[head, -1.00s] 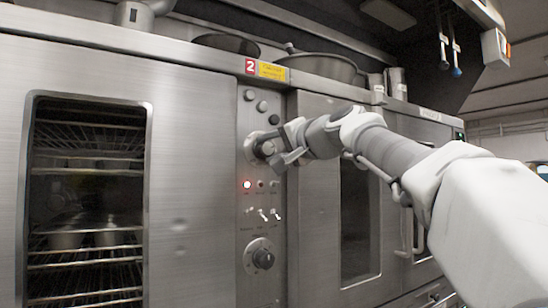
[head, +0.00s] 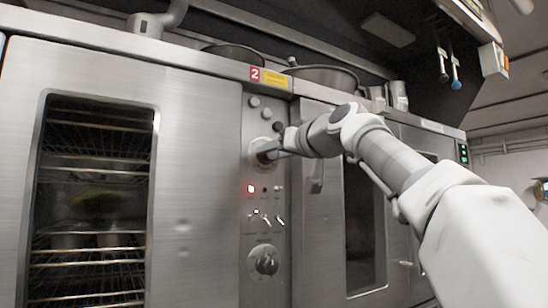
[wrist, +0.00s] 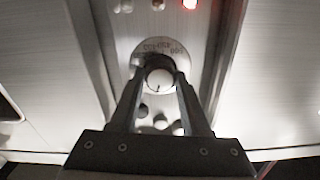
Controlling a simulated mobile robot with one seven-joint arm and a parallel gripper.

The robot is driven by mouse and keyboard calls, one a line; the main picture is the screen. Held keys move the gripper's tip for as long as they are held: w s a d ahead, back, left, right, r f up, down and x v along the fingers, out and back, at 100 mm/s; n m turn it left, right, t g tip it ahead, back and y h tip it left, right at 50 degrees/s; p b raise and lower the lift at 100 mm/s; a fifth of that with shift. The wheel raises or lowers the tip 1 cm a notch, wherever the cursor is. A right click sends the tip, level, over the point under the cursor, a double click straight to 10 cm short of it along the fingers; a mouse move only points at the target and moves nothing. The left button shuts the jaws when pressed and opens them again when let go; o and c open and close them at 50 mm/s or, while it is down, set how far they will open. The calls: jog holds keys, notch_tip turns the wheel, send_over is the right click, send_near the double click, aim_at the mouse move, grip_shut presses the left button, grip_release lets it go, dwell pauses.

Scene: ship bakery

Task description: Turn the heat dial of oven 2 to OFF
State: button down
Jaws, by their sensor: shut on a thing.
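The control panel of oven 2, under the red "2" label (head: 255,74), carries an upper round dial (head: 260,146) on a pale plate. A mark shows on the knob's face; the setting cannot be read. In the head view the fingers partly cover the dial.
Below the dial are a lit red lamp (head: 251,188), several small switches (head: 266,217) and a second, lower dial (head: 264,260). Round buttons (head: 266,113) sit above. A glazed oven door (head: 180,180) stands left.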

jog(key=shift+n+b, duration=0.35)
jog(key=shift+n, duration=1.25)
jog(key=shift+c, duration=1.8)
grip_release()
jog(key=shift+s, duration=0.1)
jog(key=b+v, duration=0.4)
jog(key=v, duration=1.3)
jog(key=shift+d, duration=0.15)
